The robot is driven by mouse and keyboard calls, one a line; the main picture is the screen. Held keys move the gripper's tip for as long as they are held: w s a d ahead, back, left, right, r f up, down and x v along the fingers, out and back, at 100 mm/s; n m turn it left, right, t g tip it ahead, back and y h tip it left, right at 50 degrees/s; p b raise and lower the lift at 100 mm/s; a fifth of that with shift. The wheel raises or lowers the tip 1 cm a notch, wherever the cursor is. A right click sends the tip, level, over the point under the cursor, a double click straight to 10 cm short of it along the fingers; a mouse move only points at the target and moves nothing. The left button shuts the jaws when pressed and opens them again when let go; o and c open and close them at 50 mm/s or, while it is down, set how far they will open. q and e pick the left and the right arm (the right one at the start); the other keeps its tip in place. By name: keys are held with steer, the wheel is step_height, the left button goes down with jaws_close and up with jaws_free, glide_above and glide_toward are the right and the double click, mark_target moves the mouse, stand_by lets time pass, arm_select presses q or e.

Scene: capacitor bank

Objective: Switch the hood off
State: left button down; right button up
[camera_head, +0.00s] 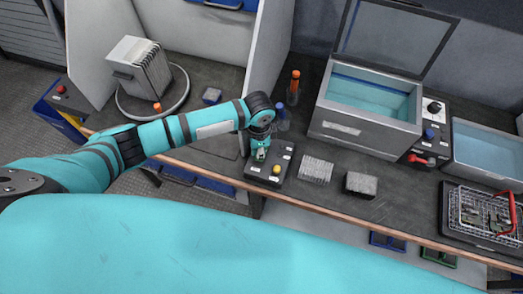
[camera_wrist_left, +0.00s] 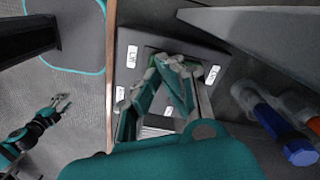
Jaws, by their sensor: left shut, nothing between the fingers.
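My left gripper (camera_head: 260,156) is shut and empty, pointing down over the left part of the box. In the left wrist view its fingers (camera_wrist_left: 178,88) cover the middle of the box, so any switch under them is hidden. I cannot tell whether they touch it. My right gripper (camera_wrist_left: 62,101) is open and empty, off the bench.
A white upright panel (camera_head: 268,45) rises behind. Two small blocks (camera_head: 316,169), an open-lidded tank (camera_head: 365,128) and a wire basket (camera_head: 482,215) are to the right.

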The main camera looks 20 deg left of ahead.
arm_select(q)
steer(key=shift+f+b, duration=0.45)
steer(key=shift+f, duration=0.45)
stand_by(0.3)
step_height(320, 180, up, 7)
steer(key=p, duration=0.8)
steer(key=shift+r, duration=0.1)
steer(key=shift+d, duration=0.1)
